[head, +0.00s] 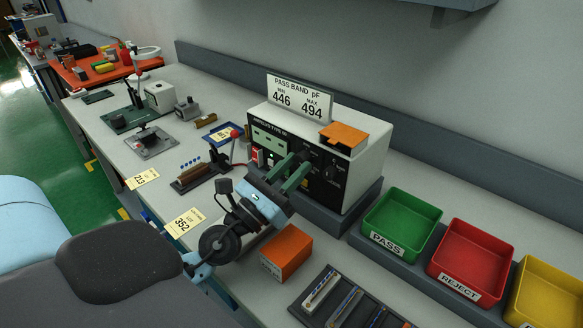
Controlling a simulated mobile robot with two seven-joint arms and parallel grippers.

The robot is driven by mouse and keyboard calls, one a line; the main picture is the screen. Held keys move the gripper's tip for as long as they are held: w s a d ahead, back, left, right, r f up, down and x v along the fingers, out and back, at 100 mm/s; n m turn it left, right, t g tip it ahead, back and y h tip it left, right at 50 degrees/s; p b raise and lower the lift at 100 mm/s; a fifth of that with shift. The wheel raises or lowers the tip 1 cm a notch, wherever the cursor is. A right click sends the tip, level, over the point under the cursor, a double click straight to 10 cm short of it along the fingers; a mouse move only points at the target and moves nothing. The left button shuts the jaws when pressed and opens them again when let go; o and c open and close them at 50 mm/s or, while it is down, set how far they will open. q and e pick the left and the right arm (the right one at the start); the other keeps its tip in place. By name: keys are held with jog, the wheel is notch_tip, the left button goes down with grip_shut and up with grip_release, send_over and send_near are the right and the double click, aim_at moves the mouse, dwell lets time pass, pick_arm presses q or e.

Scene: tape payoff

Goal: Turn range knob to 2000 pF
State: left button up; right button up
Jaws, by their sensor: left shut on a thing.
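The meter (370,158) is a light box with a black front panel, standing on a grey plinth at the middle right. Its range knob (304,156) is dark and largely hidden by my fingers. My left gripper (300,163) reaches in from the lower left, its two green fingers up against the panel and shut on the knob. The knob's pointer and the scale marks are too small and covered to read. A small lit green display (268,140) shows at the panel's left. My right gripper is out of view.
A pass band sign (299,97) and an orange block (343,136) sit on the meter. Green (402,222), red (468,257) and yellow (552,287) bins stand to the right. An orange box (287,252) and a dark tray (345,302) lie in front. A red-tipped lever (233,143) stands left.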

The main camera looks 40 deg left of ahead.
pick_arm(q)
jog(key=n+y, duration=0.1)
jog(key=n, duration=0.1)
jog(key=n+y, duration=0.1)
jog(key=shift+d+r+n, duration=0.15)
jog(key=shift+n, duration=0.25)
jog(key=n+y+p, duration=0.1)
jog(key=n+y, duration=0.1)
jog(key=n, duration=0.1)
jog(key=n+y+p, duration=0.1)
jog(key=n+y, duration=0.1)
jog(key=n, duration=0.1)
jog(key=shift+d+r+n, duration=0.1)
jog(key=shift+d+n, duration=0.1)
jog(key=shift+n, duration=0.1)
jog(key=shift+d+n+g+y+p, duration=0.1)
jog(key=shift+n+g+y+p, duration=0.35)
jog(key=shift+n, duration=0.95)
jog(key=shift+n+g+y+p, duration=0.25)
jog(key=shift+n+y+p, duration=0.3)
jog(key=shift+n, duration=0.85)
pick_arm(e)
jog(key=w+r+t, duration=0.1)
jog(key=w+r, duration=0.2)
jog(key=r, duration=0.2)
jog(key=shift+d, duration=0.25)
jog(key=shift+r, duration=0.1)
